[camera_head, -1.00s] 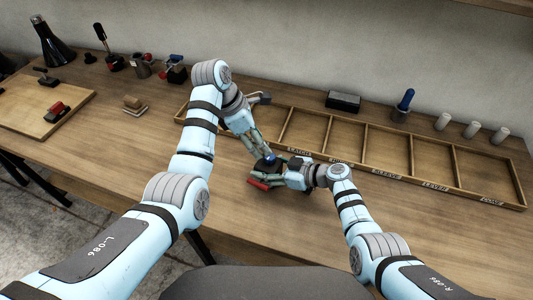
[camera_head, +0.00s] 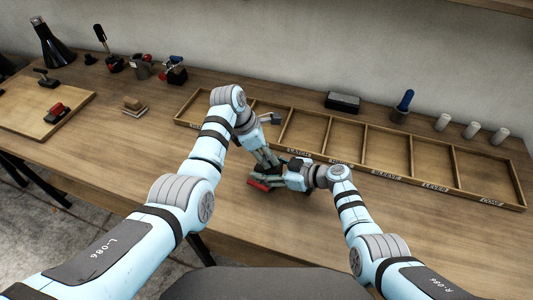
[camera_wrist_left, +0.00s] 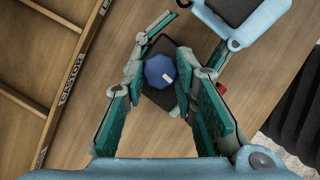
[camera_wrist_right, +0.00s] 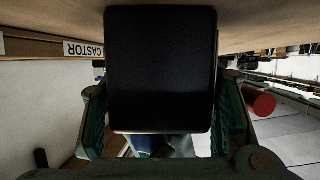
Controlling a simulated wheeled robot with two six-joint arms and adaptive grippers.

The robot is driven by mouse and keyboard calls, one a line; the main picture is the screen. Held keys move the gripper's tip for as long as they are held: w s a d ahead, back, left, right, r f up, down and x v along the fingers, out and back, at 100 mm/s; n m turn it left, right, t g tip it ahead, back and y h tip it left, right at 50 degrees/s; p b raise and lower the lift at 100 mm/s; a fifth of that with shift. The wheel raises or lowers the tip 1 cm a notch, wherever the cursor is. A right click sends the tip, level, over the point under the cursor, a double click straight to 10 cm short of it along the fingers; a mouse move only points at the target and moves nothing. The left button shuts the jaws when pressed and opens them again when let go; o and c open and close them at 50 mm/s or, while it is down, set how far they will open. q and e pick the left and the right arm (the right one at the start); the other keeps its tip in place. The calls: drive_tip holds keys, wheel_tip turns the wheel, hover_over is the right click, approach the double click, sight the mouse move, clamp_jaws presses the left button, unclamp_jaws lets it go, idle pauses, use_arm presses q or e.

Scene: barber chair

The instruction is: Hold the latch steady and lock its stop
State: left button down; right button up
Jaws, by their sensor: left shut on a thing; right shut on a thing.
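The latch shows in the right wrist view as a black block (camera_wrist_right: 160,70) between my fingers, with a red round-ended part (camera_wrist_right: 263,104) to the right. In the head view the latch's red part (camera_head: 258,184) shows by the fingertips; its body is mostly hidden. My right gripper (camera_head: 270,178) is shut on the latch body at the table. My left gripper (camera_head: 268,160) reaches down from above and is shut on the blue faceted knob (camera_wrist_left: 159,71) with a white mark, the latch's stop. The knob sits on a dark body in the left wrist view.
A compartmented wooden tray (camera_head: 365,168) with labels lies just behind the grippers. A wooden board (camera_head: 25,115) with a red part lies at the far left. Tools and white cylinders (camera_head: 471,130) stand along the back. The front table right of my right arm is clear.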

use_arm(q)
drive_tip(key=shift+w+m+g, duration=0.15)
drive_tip(key=shift+m+g, duration=0.45)
drive_tip(key=shift+m, duration=0.9)
drive_tip(key=c, duration=1.3)
unclamp_jaws()
drive_tip(key=v, duration=1.2)
drive_tip(key=shift+a, duration=0.1)
